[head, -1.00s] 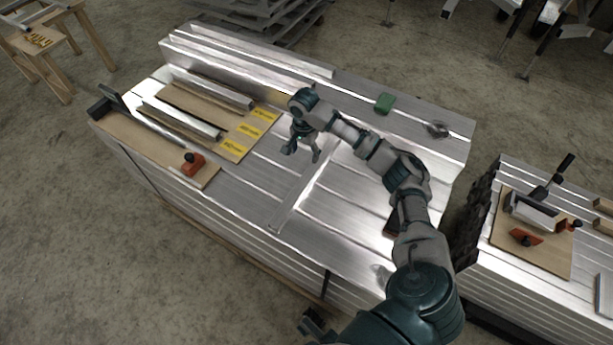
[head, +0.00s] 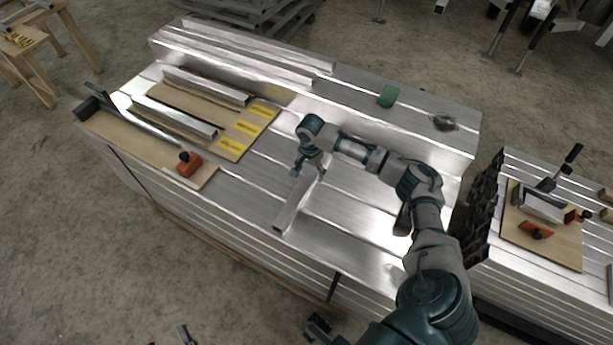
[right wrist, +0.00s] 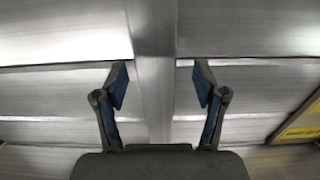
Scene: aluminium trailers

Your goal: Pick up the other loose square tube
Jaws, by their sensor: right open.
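A loose silver square tube (head: 291,211) lies crosswise on the middle of the aluminium stack, its near end pointing towards the front edge. My right gripper (head: 308,172) is open at its far part. In the right wrist view the tube (right wrist: 153,70) runs upright through the middle, between the two open fingers (right wrist: 160,88), with a gap on each side. Two more square tubes, a far one (head: 207,86) and a nearer one (head: 172,117), lie on a wooden board (head: 232,147) with yellow labels. A small dark piece at the bottom edge may be my left gripper (head: 186,336).
An orange-handled clamp (head: 188,163) and a dark-ended bar (head: 135,115) are at the left. A green block (head: 388,96) and a dark grey lump (head: 444,123) lie at the back right. A second stack (head: 503,270) with a clamped tube stands at the right.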

